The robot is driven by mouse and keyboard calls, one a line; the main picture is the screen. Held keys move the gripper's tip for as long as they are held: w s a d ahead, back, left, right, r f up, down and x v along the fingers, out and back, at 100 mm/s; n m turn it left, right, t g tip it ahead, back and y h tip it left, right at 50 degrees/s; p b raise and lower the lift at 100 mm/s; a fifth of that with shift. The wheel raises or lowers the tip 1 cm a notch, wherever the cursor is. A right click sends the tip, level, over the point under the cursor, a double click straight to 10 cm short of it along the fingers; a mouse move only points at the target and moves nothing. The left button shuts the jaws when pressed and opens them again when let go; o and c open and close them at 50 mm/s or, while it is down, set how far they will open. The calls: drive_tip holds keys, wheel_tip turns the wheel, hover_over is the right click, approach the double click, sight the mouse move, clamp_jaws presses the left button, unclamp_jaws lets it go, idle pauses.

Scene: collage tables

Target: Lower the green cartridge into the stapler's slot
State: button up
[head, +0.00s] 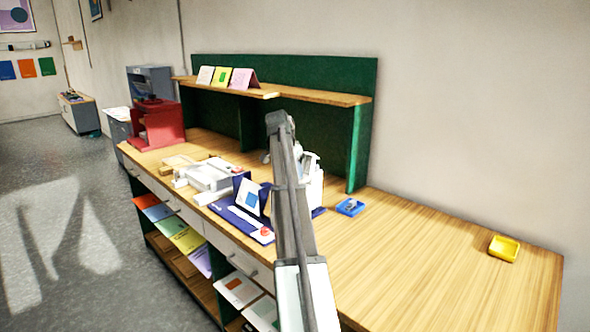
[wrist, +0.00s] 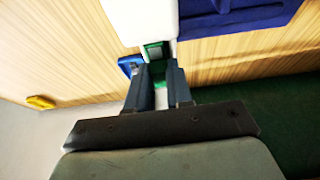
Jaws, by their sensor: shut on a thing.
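The green cartridge (wrist: 158,72) shows in the wrist view as a small green piece between my gripper's fingertips, and its far end is against or just over the white stapler body. My gripper (wrist: 160,70) is shut on it. The white stapler (head: 313,185) stands on the table behind my arm in the head view, partly hidden by it. Its white body (wrist: 140,20) and blue base (wrist: 240,16) fill the top of the wrist view. The slot is not clearly visible, and I cannot tell whether the cartridge is inside it. The head view hides the cartridge.
A small blue tray (head: 350,207) with a grey thing in it lies right of the stapler. A yellow tray (head: 503,249) lies far right. A blue board with a card (head: 251,196) and a white machine (head: 208,176) stand left.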

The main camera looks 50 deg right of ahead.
drive_tip(key=o, duration=0.9)
drive_tip(key=shift+r, duration=0.15)
drive_tip(key=v, duration=1.3)
drive_tip(key=shift+a+r, duration=0.2)
